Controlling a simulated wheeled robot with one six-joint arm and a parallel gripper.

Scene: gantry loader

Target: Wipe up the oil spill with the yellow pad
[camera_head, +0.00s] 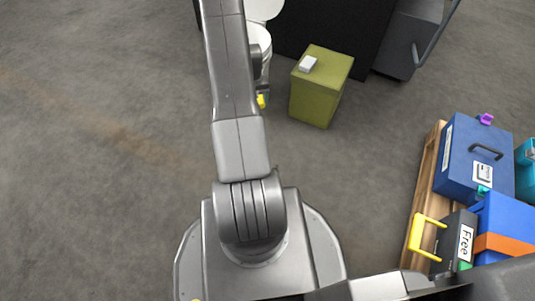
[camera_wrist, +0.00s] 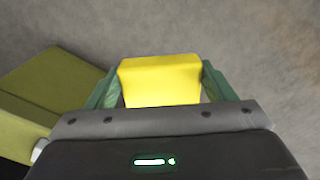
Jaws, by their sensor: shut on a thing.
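The yellow pad (camera_wrist: 160,80) is held between the two green fingers of my gripper (camera_wrist: 160,85) in the wrist view. My gripper is shut on it. In the head view only a small part of the yellow pad (camera_head: 261,101) shows beside my arm, left of the olive box; most of my gripper there is hidden behind the arm. Bare grey floor lies beyond the pad in the wrist view. I cannot make out a clear oil spill in either view. A faint brownish streak (camera_head: 110,132) crosses the floor at the left, and I cannot tell what it is.
A dark machine (camera_head: 335,35) stands behind. A pallet (camera_head: 424,190) with blue cases (camera_head: 468,165) is at the right. The left floor is clear.

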